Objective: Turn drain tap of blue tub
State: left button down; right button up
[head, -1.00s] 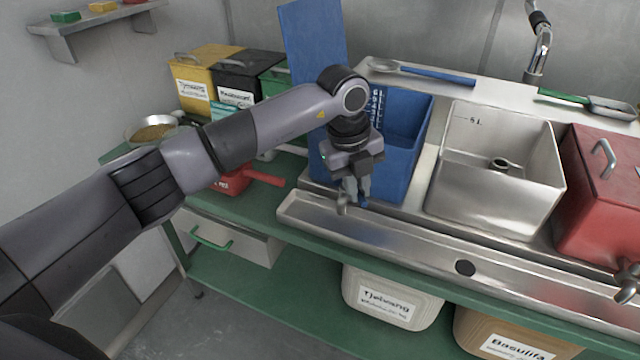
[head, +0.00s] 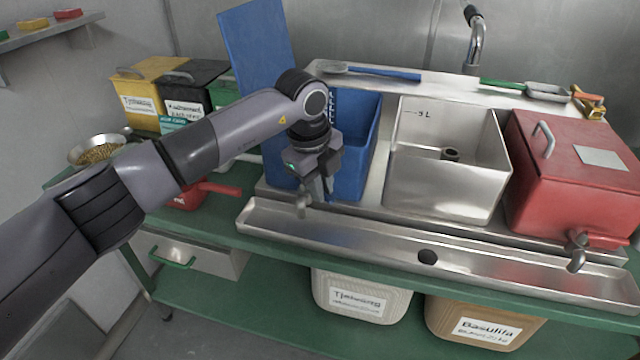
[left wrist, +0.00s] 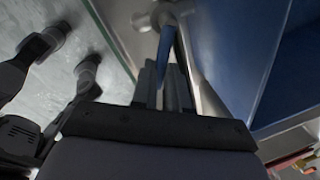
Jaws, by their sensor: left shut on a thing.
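The blue tub (head: 357,150) stands on the sink ledge behind my left gripper, which hides part of its front. Its drain tap has a metal spout (head: 303,208) over the trough, and the metal tap body (left wrist: 160,16) also shows at the top of the left wrist view. My left gripper (head: 319,190) is at the tap, pointing down. In the left wrist view, its fingers are shut on the tap's blue handle (left wrist: 164,48). The handle is mostly hidden in the head view. My right gripper is not in view.
A steel trough (head: 400,245) with a drain hole runs along the front. A steel basin (head: 445,185) and a red tub (head: 570,175) with its own tap (head: 577,252) stand right. A red scoop (head: 190,193) lies left of the blue tub. White and brown bins stand below.

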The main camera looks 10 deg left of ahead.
pick_arm(q)
jog(key=c, duration=1.1)
grip_release()
jog(key=r, duration=0.4)
jog(key=s+a+r, duration=0.1)
jog(key=r, duration=0.2)
jog(key=shift+r+b, duration=0.1)
jog(key=shift+b, duration=0.3)
